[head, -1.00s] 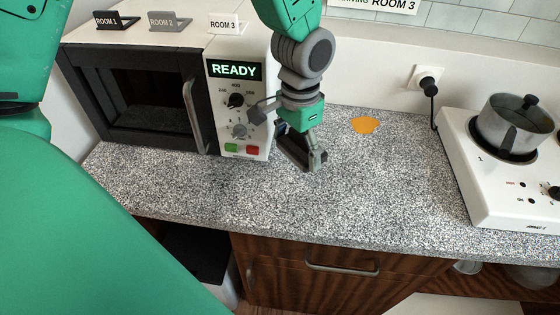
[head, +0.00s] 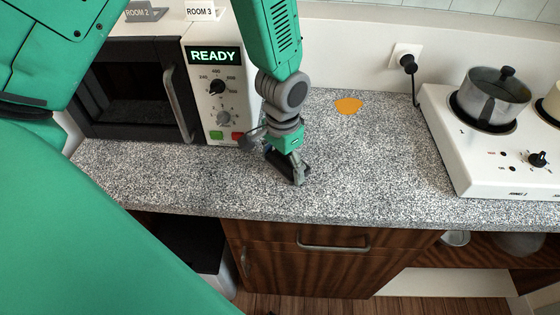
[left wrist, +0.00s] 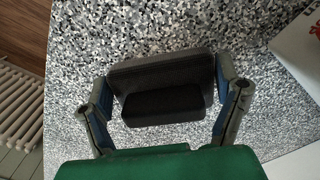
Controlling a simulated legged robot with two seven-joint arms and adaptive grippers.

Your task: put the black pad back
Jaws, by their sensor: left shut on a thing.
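The black pad (left wrist: 160,72) is a dark block with a smaller raised block on its near side in the left wrist view. My left gripper (left wrist: 166,88) has a finger at each end of it and is shut on it. In the head view the left gripper (head: 287,168) is over the speckled worktop, in front of the microwave's right end. The pad shows there only as a dark strip (head: 283,160) partly hidden by the gripper. I cannot tell whether it touches the worktop. My right gripper is not in view.
The microwave (head: 220,75) reads READY and stands at the left, with room signs on top. An orange patch (head: 349,105) lies on the worktop (head: 385,160) behind the gripper. A hob (head: 470,150) with a pot (head: 492,97) stands at right. The worktop between is clear.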

